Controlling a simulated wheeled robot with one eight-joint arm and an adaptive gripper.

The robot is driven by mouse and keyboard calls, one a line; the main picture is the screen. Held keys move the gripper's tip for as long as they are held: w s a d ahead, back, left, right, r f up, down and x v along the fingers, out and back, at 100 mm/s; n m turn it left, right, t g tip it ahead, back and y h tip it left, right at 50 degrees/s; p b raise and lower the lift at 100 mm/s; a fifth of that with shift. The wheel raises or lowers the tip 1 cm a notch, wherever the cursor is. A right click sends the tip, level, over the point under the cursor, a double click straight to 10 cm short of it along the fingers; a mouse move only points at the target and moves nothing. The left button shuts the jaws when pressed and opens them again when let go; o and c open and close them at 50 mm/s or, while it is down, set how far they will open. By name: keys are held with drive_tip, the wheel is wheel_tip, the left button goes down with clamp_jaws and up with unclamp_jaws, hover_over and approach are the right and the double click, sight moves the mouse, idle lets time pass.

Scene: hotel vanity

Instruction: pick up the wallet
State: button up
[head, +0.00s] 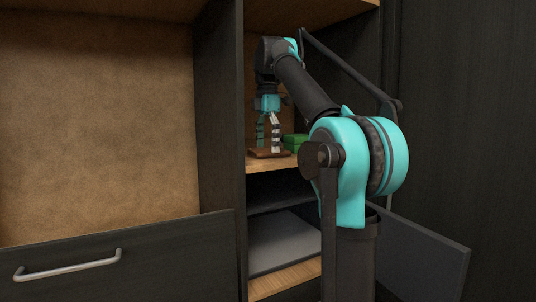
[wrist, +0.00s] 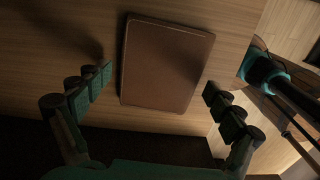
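The wallet (wrist: 165,64) is a flat brown rectangle with rounded corners, lying on a wooden shelf (wrist: 40,45). It also shows in the head view as a thin brown slab (head: 269,153) near the shelf's front. My gripper (wrist: 154,90) is open, with one finger at each side of the wallet's near part in the wrist view. A gap shows between each fingertip and the wallet. In the head view my gripper (head: 268,143) points down just over the wallet, with nothing held. Whether the fingertips touch the shelf is unclear.
A green box (head: 295,142) stands on the shelf right of the wallet. A dark upright panel (head: 222,110) bounds the shelf on the left. Lower shelves (head: 285,243) lie below. A drawer front with a metal handle (head: 68,266) is at the lower left.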

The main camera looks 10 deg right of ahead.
sight(267, 149)
drive_tip(key=c, duration=0.8)
drive_tip(key=shift+c, duration=0.2)
wheel_tip(267, 149, up, 10)
idle(0.8)
